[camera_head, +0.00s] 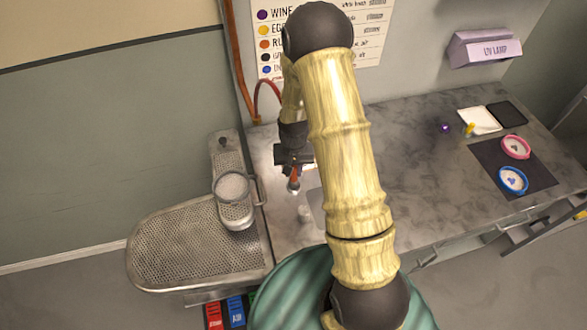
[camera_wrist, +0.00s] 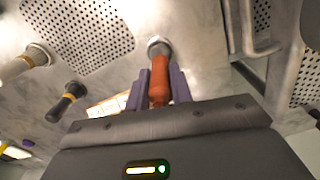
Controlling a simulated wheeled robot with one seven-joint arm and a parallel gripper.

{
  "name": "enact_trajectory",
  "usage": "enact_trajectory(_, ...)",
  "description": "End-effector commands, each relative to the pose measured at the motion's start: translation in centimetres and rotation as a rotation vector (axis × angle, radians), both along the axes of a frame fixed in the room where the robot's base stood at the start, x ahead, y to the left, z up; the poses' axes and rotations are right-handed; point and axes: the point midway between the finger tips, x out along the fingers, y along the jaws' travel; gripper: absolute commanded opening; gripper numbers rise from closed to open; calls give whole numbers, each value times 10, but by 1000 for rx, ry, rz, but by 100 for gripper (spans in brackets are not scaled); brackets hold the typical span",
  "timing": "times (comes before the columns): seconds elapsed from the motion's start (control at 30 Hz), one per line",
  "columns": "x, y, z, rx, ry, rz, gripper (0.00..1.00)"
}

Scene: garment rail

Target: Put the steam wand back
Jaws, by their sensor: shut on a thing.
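The steam wand, as I take it, has an orange-brown handle (camera_wrist: 160,82) with a round metal end (camera_wrist: 158,46). My gripper (camera_wrist: 161,74) is shut on this handle, with one purple-grey finger on each side. In the head view my gripper (camera_head: 293,160) is above the left part of the grey counter, and the orange handle (camera_head: 294,174) points down from it. A red hose (camera_head: 268,88) arcs from the wall pipe towards my gripper; my arm hides where it ends. I cannot pick out a holder for the wand.
A perforated ironing board (camera_head: 170,245) with a smaller sleeve board (camera_head: 228,160) stands left of the counter. A glass-like round vessel (camera_head: 232,188) sits there. Pink (camera_head: 515,147) and blue (camera_head: 513,180) dishes lie right.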

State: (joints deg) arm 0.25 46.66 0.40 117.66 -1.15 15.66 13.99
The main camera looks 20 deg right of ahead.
Motion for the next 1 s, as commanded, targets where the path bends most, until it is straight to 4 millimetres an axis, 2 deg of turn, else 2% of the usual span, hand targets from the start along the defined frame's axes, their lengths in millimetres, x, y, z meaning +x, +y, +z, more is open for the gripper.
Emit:
enact_trajectory(0.87, 0, 0, -4, 0, 0, 0, 0)
enact_trajectory(0.9, 0, 0, -4, 0, 0, 0, 30)
enact_trajectory(1.0, 0, 0, -4, 0, 0, 0, 47)
